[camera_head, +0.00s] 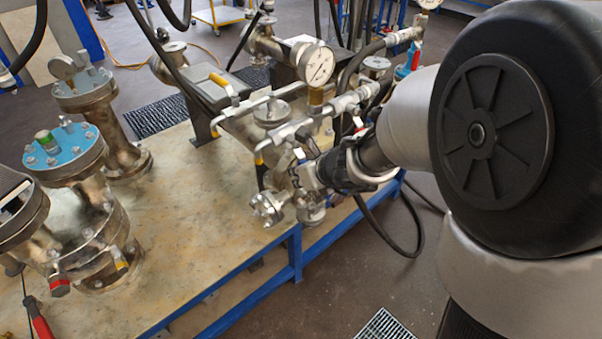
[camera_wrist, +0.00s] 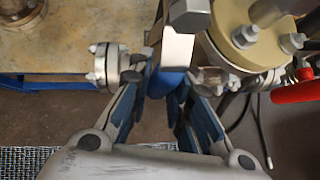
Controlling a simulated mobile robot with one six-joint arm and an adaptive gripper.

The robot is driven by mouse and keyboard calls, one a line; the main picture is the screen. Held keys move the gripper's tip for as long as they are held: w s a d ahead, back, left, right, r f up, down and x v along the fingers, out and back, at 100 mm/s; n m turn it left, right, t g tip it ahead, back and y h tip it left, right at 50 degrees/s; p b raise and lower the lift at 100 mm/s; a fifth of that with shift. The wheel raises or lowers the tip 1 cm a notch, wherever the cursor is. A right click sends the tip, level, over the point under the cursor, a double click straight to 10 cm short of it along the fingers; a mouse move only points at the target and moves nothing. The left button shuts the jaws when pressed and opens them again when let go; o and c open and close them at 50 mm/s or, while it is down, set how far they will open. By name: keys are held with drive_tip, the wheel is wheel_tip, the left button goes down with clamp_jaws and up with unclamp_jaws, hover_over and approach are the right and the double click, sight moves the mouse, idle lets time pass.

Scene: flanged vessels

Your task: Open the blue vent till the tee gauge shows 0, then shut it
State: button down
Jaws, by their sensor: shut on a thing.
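The blue vent handle (camera_wrist: 167,82) is in the middle of the wrist view, below a bright metal block. My gripper (camera_wrist: 171,92) has one finger on each side of it and is shut on it. In the head view my gripper (camera_head: 312,175) is at the pipework by the table's right edge, and I cannot make out the blue handle there. A round white-faced gauge (camera_head: 317,64) stands upright above a brass fitting on that pipework. It looks like the tee gauge. Its dark needle shows, but the scale is too small to read.
A blue-topped flanged vessel (camera_head: 65,152) stands at the left of the table (camera_head: 185,225). A small flange (camera_wrist: 104,65) is left of my fingers, a cream-coloured flange (camera_wrist: 240,35) close on the right. A red handle (camera_wrist: 298,92) lies farther right. A black hose hangs below my wrist.

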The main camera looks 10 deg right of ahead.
drive_tip(key=shift+r, duration=0.1)
drive_tip(key=c, duration=1.5)
unclamp_jaws()
drive_tip(key=shift+o, duration=0.2)
drive_tip(key=v, duration=1.2)
drive_tip(key=s+a+r+n+g, duration=0.25)
drive_tip(key=s+n, duration=0.95)
drive_tip(key=n, duration=0.6)
drive_tip(key=s+d+f+n+g+h, duration=0.1)
drive_tip(key=s+d+n+h, duration=0.2)
drive_tip(key=n, duration=1)
drive_tip(key=s+d, duration=0.2)
drive_tip(key=s, duration=0.3)
drive_tip(key=shift+s+d+f, duration=0.4)
